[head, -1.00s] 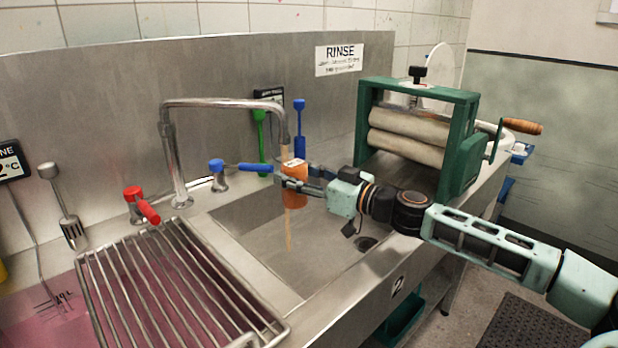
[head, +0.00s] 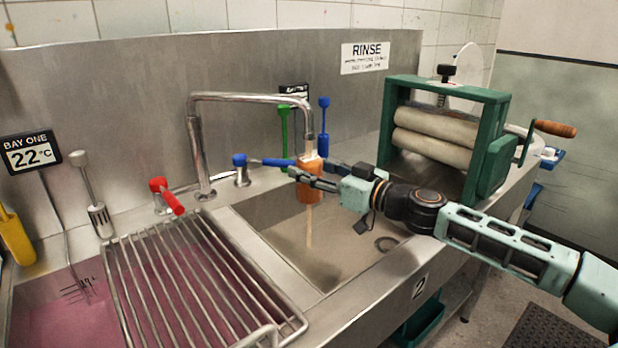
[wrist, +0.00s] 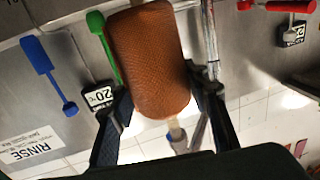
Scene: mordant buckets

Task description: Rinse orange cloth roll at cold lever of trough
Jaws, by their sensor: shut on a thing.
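The orange cloth roll (head: 309,190) hangs upright under the spout (head: 309,128) of the trough faucet. My gripper (head: 300,178) is shut on it from the right. In the wrist view the ribbed roll (wrist: 158,60) sits between my two dark fingers. Water runs from the spout onto the roll, and a tan-tinted stream (head: 309,229) falls below it into the trough (head: 275,220). The blue cold lever (head: 268,162) points right, its tip close to my gripper. The red lever (head: 167,195) stands left of the faucet.
A green-framed roller wringer (head: 490,150) stands right of the trough. A metal rack (head: 190,270) lies at front left over a pink bath (head: 60,310). Green (head: 284,130) and blue (head: 324,125) tools stand behind the spout. The trough's front is clear.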

